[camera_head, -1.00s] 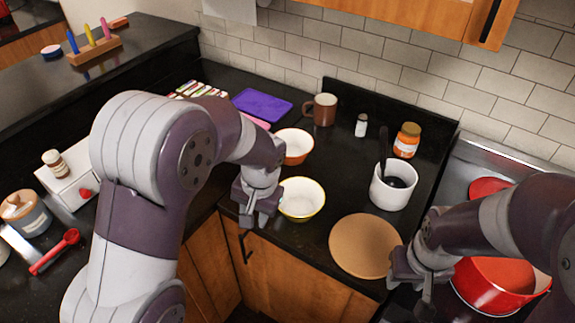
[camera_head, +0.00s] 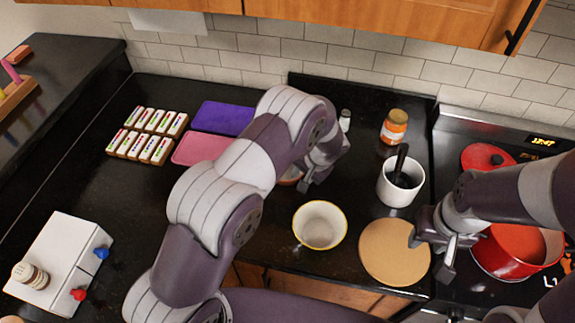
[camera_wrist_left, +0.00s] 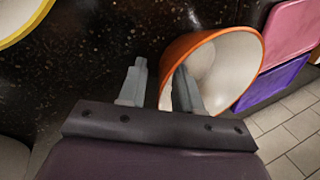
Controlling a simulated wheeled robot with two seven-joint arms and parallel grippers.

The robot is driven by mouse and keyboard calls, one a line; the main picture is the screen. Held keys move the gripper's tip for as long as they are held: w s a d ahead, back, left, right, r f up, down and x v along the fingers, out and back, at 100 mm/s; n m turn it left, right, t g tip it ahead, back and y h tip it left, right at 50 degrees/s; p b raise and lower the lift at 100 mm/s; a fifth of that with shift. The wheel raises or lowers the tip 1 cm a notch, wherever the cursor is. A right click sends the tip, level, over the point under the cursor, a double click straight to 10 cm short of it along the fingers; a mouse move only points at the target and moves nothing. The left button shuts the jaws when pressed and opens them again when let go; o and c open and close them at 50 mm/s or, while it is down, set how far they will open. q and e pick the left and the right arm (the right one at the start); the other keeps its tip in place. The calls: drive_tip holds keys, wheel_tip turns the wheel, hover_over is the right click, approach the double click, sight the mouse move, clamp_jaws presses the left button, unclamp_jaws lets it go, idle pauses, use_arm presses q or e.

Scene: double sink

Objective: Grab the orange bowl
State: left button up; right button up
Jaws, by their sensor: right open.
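The orange bowl (camera_head: 291,180) is mostly hidden behind my left arm in the head view. In the left wrist view the orange bowl (camera_wrist_left: 181,48) shows its orange outside and white inside. My left gripper (camera_head: 314,182) is at the bowl. In the left wrist view my left gripper (camera_wrist_left: 160,78) has its fingers apart, one over the bowl's inside and one outside, with the bowl's wall between them. A gap shows between the outer finger and the wall. My right gripper (camera_head: 431,256) is open and empty by the round wooden board (camera_head: 390,258).
A yellow-rimmed white bowl (camera_head: 320,226) stands in front of the orange bowl. A white pot (camera_head: 393,190), an orange-lidded jar (camera_head: 394,127) and a red pot (camera_head: 505,266) stand to the right. Pink (camera_head: 200,149) and purple (camera_head: 222,118) boards lie to the left.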

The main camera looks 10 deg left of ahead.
use_arm(q)
drive_tip(key=shift+w+a+f, duration=0.1)
drive_tip(key=shift+a+f, duration=0.1)
drive_tip(key=shift+a, duration=0.15)
drive_tip(key=c, duration=0.4)
clamp_jaws()
drive_tip(key=shift+d+r, duration=0.1)
drive_tip(key=shift+d, duration=0.05)
